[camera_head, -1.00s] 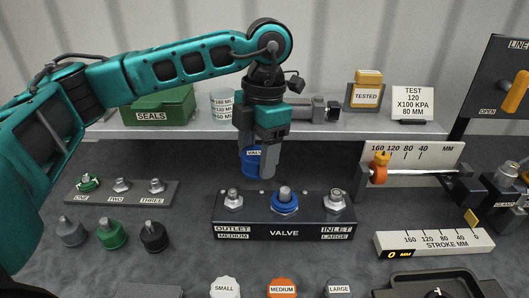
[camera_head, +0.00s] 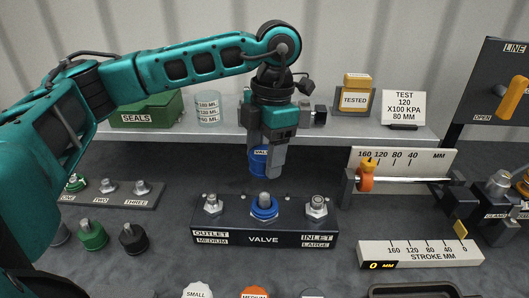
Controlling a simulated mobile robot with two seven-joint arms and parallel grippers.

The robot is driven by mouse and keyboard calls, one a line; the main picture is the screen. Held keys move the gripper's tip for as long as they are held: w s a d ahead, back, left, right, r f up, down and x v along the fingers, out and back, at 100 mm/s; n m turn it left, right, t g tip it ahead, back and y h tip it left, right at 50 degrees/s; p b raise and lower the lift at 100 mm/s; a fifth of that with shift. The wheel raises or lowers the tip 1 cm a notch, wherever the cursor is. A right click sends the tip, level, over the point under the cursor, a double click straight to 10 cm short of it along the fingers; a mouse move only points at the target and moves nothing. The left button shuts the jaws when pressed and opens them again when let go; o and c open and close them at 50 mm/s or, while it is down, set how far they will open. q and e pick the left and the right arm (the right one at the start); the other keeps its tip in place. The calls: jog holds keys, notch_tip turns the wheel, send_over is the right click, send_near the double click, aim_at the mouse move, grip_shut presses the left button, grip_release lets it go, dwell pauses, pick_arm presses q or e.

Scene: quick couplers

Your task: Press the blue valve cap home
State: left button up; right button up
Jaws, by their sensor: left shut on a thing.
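The blue valve cap (camera_head: 259,161) is held in my left gripper (camera_head: 267,160), whose fingers are shut on it. It hangs upright above the dark valve block (camera_head: 263,240). The block's middle fitting (camera_head: 264,205) has a blue ring and a metal stem, and stands bare below the cap, apart from it. The outlet fitting (camera_head: 212,204) and the inlet fitting (camera_head: 317,206) are bare metal on either side. Part of the cap is hidden behind the fingers. My right gripper is not in view.
A green seals box (camera_head: 147,112) and a tested stand (camera_head: 355,98) are on the back shelf. A rack with small fittings (camera_head: 108,194) and loose green (camera_head: 92,236) and black (camera_head: 133,239) caps lie left. A stroke gauge (camera_head: 420,254) lies right.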

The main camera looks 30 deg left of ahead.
aim_at(264, 195)
pick_arm(q)
jog(key=shift+f+b, duration=2.25)
jog(key=shift+f, duration=0.7)
jog(key=shift+f, duration=1.9)
jog(key=o, duration=1)
jog(key=shift+c, duration=0.2)
jog(key=r, duration=0.4)
jog(key=w+r+p, duration=0.1)
jog(key=r, duration=0.7)
jog(key=shift+w+d+r+p, duration=0.2)
jog(key=shift+d+r+p, duration=0.15)
jog(key=shift+r, duration=0.05)
